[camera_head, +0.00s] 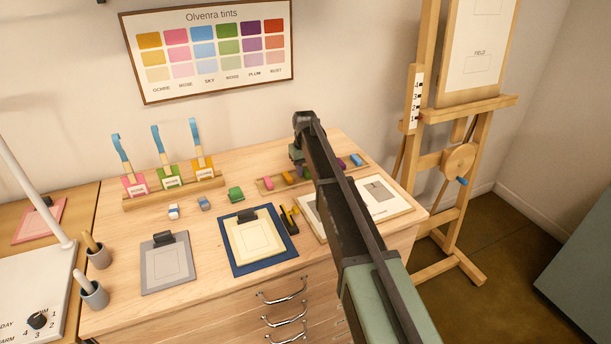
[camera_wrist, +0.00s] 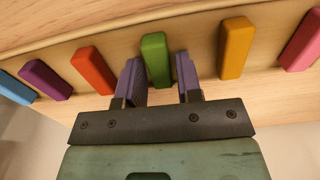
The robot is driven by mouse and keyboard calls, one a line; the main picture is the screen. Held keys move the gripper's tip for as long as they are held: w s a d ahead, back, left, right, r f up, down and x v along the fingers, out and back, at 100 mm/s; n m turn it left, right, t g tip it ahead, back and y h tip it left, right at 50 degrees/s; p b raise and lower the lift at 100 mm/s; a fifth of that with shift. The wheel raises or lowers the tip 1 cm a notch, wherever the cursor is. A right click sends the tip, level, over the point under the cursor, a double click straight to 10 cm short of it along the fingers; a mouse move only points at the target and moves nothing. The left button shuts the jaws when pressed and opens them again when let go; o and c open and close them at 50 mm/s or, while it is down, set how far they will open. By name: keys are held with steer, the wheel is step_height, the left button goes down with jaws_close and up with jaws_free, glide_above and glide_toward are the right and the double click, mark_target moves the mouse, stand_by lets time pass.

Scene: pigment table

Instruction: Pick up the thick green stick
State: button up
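The green stick (camera_wrist: 155,58) lies in a row of coloured sticks on a wooden rack (camera_wrist: 207,62) in the wrist view. My gripper (camera_wrist: 158,64) is open, with one purple-grey finger on each side of the green stick. A narrow gap shows between each finger and the stick, so it is not clasped.
In the wrist view, a red stick (camera_wrist: 94,70) lies left of the fingers and an ochre stick (camera_wrist: 236,48) right. Purple, blue and pink sticks lie farther out.

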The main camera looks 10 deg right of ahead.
mark_target(305, 170)
jaws_close()
steer(key=shift+r, duration=0.1)
step_height(305, 170, up, 20)
steer(key=p, duration=2)
